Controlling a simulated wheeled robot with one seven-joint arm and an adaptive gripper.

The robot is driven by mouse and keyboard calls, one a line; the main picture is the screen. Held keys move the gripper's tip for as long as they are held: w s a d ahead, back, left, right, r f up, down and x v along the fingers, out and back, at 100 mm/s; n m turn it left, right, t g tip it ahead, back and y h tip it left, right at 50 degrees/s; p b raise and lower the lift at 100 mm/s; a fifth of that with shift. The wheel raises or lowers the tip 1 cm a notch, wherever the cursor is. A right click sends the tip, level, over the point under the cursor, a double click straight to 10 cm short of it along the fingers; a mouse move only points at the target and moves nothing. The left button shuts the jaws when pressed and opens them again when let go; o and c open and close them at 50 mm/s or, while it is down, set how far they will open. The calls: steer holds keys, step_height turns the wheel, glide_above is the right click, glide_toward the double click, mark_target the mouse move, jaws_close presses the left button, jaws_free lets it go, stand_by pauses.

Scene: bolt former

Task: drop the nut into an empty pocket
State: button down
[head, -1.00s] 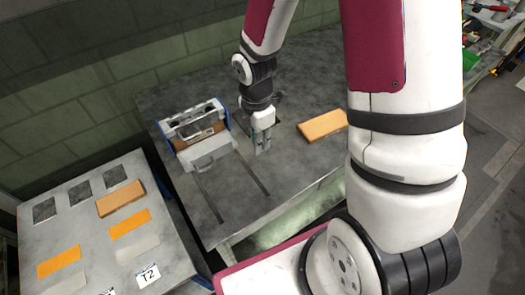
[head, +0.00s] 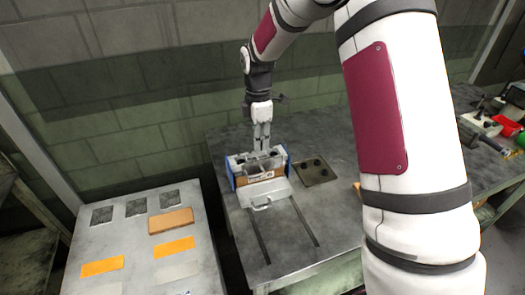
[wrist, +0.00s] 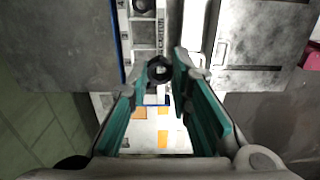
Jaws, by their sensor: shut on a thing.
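The dark hex nut (wrist: 159,70) sits between the tips of my gripper (wrist: 160,75) in the wrist view. My gripper (head: 262,145) is upright over the bolt former (head: 262,179), a box with blue sides and a brown front strip. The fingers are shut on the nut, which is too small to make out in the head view. In the wrist view, a pale strip (wrist: 143,28) with dark pocket-like openings lies beyond the nut. I cannot tell which pockets are empty, and the fingers hide part of the strip.
A dark plate (head: 315,171) with round black spots lies right of the former. Two dark rails (head: 259,236) run forward from it on the grey table. A separate table (head: 130,243) at left holds a wooden block (head: 171,221) and orange patches. A wall stands behind.

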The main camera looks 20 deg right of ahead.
steer(key=shift+w+a+f+b, duration=0.15)
steer(key=shift+w+a+f, duration=0.2)
steer(key=shift+f, duration=0.25)
steer(key=shift+w+a+f+b, duration=0.25)
steer(key=shift+w+f, duration=0.15)
steer(key=shift+f, duration=0.2)
steer(key=shift+w+a+f+b, duration=0.1)
steer(key=shift+w+a+f, duration=0.25)
steer(key=shift+f, duration=0.25)
steer(key=shift+f, duration=0.85)
stand_by(0.6)
steer(key=c, duration=1.4)
jaws_free()
steer(key=shift+o, duration=0.2)
steer(key=shift+r, duration=0.1)
step_height(320, 180, up, 12)
steer(key=shift+s, duration=0.1)
